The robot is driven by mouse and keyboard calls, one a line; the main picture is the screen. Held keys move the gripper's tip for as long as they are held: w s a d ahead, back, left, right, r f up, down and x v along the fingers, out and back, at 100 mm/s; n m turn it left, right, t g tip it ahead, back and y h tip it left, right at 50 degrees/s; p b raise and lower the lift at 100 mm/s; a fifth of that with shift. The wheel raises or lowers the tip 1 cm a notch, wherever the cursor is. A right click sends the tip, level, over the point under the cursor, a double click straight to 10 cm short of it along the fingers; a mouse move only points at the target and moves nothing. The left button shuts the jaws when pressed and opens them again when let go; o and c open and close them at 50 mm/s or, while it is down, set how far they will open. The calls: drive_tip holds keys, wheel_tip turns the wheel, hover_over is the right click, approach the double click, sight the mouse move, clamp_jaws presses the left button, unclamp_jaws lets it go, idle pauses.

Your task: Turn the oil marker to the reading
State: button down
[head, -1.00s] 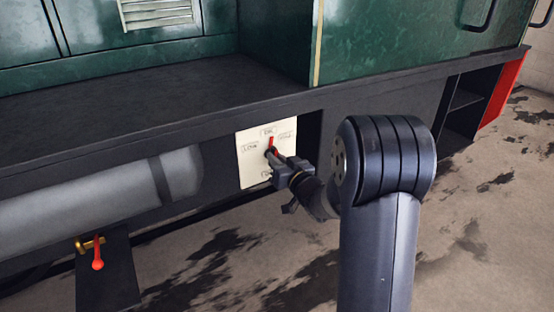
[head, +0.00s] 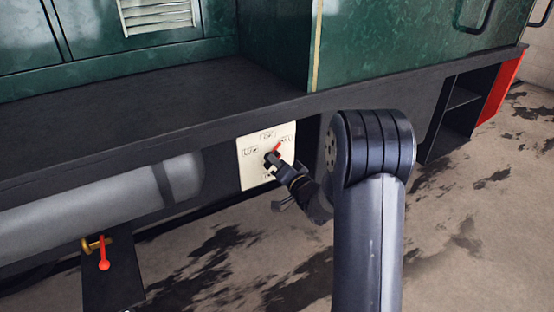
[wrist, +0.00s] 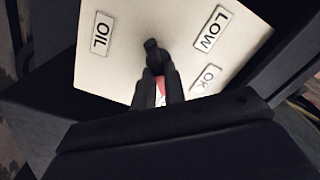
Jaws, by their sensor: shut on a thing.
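The oil marker is a red pointer (head: 276,149) on a cream plate (head: 249,176) set in the dark side under the tram's ledge. The plate has LOW at left, a label that reads OK at top, one at right that seems to read FULL, and OIL at bottom, partly hidden. The pointer tilts up and right, toward the right label. My gripper (head: 272,160) is shut on the marker at its pivot. In the wrist view the gripper (wrist: 157,85) shows with red between its fingers, and OIL, LOW and OK are legible; the right label is hidden.
A grey cylindrical tank (head: 110,200) lies left of the plate. A red-handled brass valve (head: 103,262) is below it. The dark ledge (head: 160,110) juts out above. Open steps with a red side (head: 500,88) stand at right. The floor in front is clear.

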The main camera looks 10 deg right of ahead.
drive_tip(key=shift+m, duration=0.6)
drive_tip(key=c, duration=1.5)
unclamp_jaws()
drive_tip(key=shift+o, duration=0.2)
drive_tip(key=p+v, duration=0.1)
drive_tip(key=v, duration=0.9)
drive_tip(key=shift+s+d+p, duration=0.15)
drive_tip(key=shift+s+p, duration=0.2)
drive_tip(key=shift+s, duration=0.05)
drive_tip(key=shift+w, duration=0.1)
